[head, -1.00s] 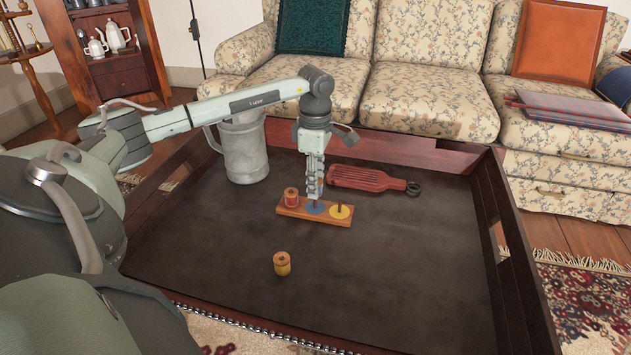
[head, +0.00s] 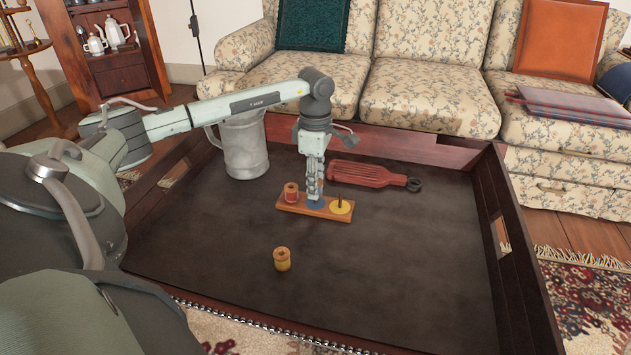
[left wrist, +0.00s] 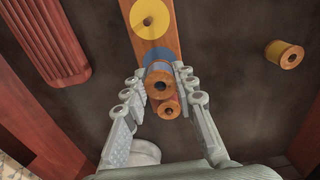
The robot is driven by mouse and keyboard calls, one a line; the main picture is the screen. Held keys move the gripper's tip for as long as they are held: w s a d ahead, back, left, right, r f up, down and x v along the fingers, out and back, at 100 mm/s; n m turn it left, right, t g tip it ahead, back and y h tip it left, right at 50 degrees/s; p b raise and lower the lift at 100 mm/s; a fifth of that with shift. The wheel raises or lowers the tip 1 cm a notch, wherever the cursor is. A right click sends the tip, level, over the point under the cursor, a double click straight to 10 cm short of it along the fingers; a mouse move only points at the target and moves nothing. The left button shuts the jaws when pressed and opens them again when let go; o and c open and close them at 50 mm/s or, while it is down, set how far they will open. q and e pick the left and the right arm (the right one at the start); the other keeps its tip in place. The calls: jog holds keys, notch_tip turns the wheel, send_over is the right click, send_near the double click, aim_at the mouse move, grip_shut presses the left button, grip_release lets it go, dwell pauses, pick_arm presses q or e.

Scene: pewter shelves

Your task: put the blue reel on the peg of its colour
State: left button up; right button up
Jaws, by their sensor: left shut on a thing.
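My left gripper (head: 315,195) points down over the middle of a wooden peg board (head: 285,207) and is shut on the blue reel (left wrist: 158,78). In the left wrist view the reel sits between the two fingers, end-on, its dark hole facing the camera. It overlaps the board's blue disc (left wrist: 157,55), which also shows below the fingers in the head view (head: 316,204). The blue peg is hidden; I cannot tell whether the reel is around it. My right gripper is not in view.
A red reel (head: 291,193) stands at the board's left end. The yellow disc (head: 341,207) has a bare peg. A yellow reel (head: 282,259) stands nearer. The tray's right side is clear.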

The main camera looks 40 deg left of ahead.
pick_arm(q)
jog(key=shift+f+b, duration=0.3)
jog(key=shift+f, duration=0.4)
jog(key=o, duration=1)
jog(key=shift+r, duration=0.1)
notch_tip(320, 180, up, 12)
jog(key=shift+f, duration=0.1)
jog(key=shift+s, duration=0.1)
dwell(0.4)
